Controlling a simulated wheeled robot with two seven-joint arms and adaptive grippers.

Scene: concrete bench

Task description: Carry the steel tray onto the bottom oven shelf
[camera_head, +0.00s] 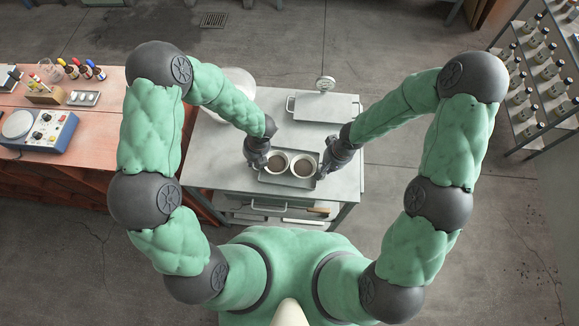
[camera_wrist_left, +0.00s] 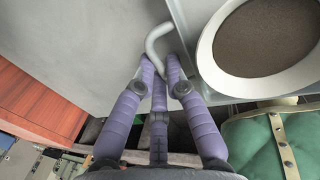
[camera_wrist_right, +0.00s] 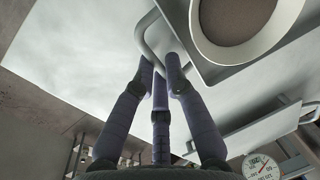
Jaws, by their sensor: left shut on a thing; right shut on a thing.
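The steel tray (camera_head: 288,182) holds two round white dishes (camera_head: 278,162) (camera_head: 303,166) of brown granular stuff. It is over the near part of the grey bench; I cannot tell whether it touches the top. My left gripper (camera_head: 257,163) is shut on the tray's left handle, a bent bar that shows in the left wrist view (camera_wrist_left: 156,42). My right gripper (camera_head: 331,163) is shut on the right handle, which shows in the right wrist view (camera_wrist_right: 146,38). A grey steel box or lid with side handles (camera_head: 325,107) stands behind; I cannot tell whether it is the oven.
A round dial (camera_head: 325,84) stands behind the steel box. The lower shelf under the bench holds flat items and a wooden-handled tool (camera_head: 318,211). A red-topped bench (camera_head: 85,140) with a blue instrument (camera_head: 42,131) is at left. A bottle rack (camera_head: 535,80) is at right.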

